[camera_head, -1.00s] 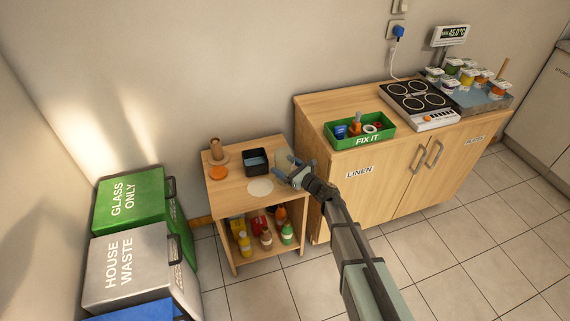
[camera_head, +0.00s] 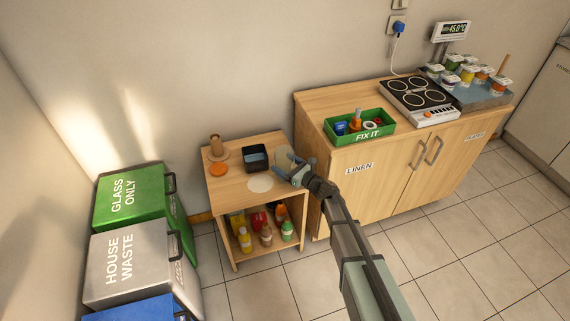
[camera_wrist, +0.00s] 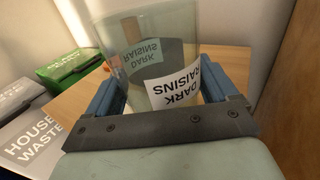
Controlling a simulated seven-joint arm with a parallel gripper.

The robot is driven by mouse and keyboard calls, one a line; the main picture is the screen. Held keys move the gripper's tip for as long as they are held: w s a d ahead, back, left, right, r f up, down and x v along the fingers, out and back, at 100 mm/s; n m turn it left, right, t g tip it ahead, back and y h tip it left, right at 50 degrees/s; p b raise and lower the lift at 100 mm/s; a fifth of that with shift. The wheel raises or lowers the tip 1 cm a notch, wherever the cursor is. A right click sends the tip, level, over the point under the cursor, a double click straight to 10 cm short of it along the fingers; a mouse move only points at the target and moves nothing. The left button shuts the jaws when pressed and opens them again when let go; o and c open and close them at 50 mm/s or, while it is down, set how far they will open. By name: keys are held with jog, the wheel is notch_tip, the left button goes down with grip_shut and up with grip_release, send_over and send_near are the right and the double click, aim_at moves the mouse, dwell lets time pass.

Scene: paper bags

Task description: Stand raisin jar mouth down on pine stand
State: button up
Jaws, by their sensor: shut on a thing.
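The raisin jar (camera_wrist: 170,95) is clear glass with a white DARK RAISINS label, which reads upside down in the wrist view. My gripper (camera_wrist: 165,100) is shut on it, a blue finger on either side. In the head view the jar (camera_head: 282,158) and my gripper (camera_head: 296,172) are at the right edge of the pine stand's top (camera_head: 238,190). The jar's mouth cannot be made out, nor whether the jar touches the top. A pale round mat (camera_head: 260,183) lies on the stand just left of my gripper.
A dark square container (camera_head: 255,157), an orange disc (camera_head: 218,170) and a wooden peg on a round base (camera_head: 216,147) stand on the top. A higher cabinet (camera_head: 365,185) stands close on the right; bins (camera_head: 130,200) stand left.

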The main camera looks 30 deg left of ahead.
jog(key=shift+f, duration=0.1)
jog(key=o, duration=1.2)
jog(key=v, duration=1.3)
jog(key=shift+s+d, duration=0.1)
jog(key=shift+d, duration=0.25)
